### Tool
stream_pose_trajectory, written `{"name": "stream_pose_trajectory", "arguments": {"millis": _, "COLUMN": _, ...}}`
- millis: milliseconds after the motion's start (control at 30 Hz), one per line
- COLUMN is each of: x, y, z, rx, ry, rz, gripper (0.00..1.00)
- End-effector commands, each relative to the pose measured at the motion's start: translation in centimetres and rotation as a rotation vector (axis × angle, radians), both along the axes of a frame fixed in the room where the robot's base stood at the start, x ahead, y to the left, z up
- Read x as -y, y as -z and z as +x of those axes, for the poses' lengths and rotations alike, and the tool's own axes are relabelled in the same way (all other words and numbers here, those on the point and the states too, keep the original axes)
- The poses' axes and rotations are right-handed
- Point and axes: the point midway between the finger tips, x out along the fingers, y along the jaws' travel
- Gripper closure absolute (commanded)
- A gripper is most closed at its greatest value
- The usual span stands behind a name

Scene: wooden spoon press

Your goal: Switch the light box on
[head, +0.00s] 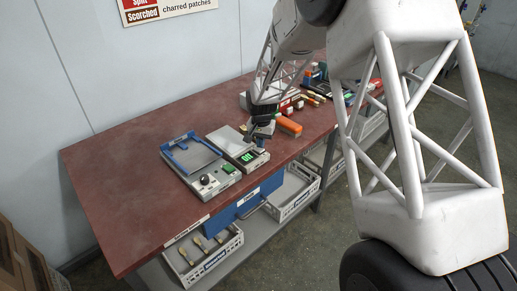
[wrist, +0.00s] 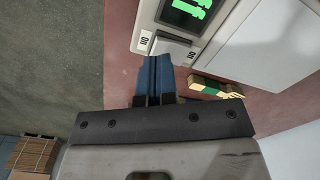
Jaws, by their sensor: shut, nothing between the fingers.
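A pale device (head: 231,143) with a white top panel and a lit green display stands on the red-brown table; it appears to be the light box. In the wrist view its casing (wrist: 215,50) shows the green display (wrist: 186,10) and a grey rocker switch (wrist: 172,48) with small labels at its ends. My gripper (head: 250,138) is over the front of this device. In the wrist view my gripper's blue fingers (wrist: 154,60) are shut and empty, their tips at the switch's left end. I cannot tell whether they touch it.
A grey device with a blue frame (head: 190,155), a knob and a green button stands just left. An orange block (head: 289,126) and other small items lie to the right. Crates (head: 205,258) sit below the table (head: 125,165). The table's left part is clear.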

Motion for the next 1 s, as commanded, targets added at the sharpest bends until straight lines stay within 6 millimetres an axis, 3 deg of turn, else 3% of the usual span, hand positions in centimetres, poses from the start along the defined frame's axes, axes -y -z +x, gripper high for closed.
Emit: {"name": "stream_pose_trajectory", "arguments": {"millis": 1000, "x": 0.0, "y": 1.1, "z": 0.0, "rx": 0.000, "ry": 0.000, "rz": 0.000, "gripper": 1.00}}
